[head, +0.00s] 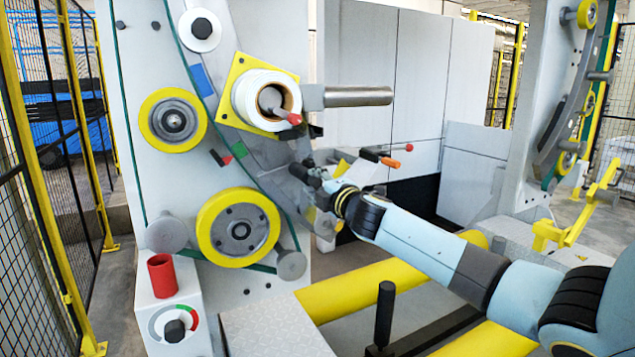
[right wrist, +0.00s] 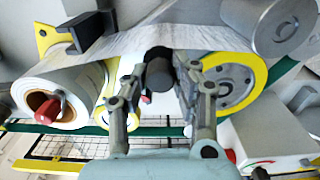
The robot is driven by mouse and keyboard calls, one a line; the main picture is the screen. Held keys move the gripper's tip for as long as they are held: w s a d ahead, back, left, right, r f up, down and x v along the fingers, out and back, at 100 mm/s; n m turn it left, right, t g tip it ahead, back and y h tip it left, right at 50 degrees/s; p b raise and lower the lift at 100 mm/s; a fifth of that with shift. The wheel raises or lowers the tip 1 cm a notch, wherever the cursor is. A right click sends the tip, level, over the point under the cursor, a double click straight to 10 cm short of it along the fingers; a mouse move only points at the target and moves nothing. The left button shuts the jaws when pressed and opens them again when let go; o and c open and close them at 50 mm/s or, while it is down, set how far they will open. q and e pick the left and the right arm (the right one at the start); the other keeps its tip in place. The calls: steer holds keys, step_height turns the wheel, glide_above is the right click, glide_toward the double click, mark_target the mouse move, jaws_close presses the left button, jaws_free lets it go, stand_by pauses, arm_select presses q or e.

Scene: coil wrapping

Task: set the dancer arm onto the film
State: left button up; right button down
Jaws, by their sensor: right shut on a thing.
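My right gripper (head: 314,184) reaches in from the right, below the film roll (head: 266,95) on its yellow square plate. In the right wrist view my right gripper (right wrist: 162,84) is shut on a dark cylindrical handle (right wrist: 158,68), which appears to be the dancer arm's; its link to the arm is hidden. The pale, translucent film (right wrist: 150,42) stretches from the roll (right wrist: 55,92) across the top of that view, just behind the handle. I cannot tell whether the dancer arm touches the film. My left gripper is not in view.
Yellow-rimmed wheels (head: 238,230) stand on the machine's upright panel. A metal bar (head: 358,96) juts right beside the roll. An orange-tipped handle (head: 389,162) is behind my wrist. A control box (head: 172,318) with a red cylinder is lower left. Yellow floor tubes lie below my arm.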

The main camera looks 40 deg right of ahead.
steer(key=shift+r, duration=0.1)
stand_by(0.5)
steer(key=c, duration=1)
jaws_free()
steer(key=shift+a, duration=0.15)
steer(key=shift+c, duration=0.2)
steer(key=v, duration=1.2)
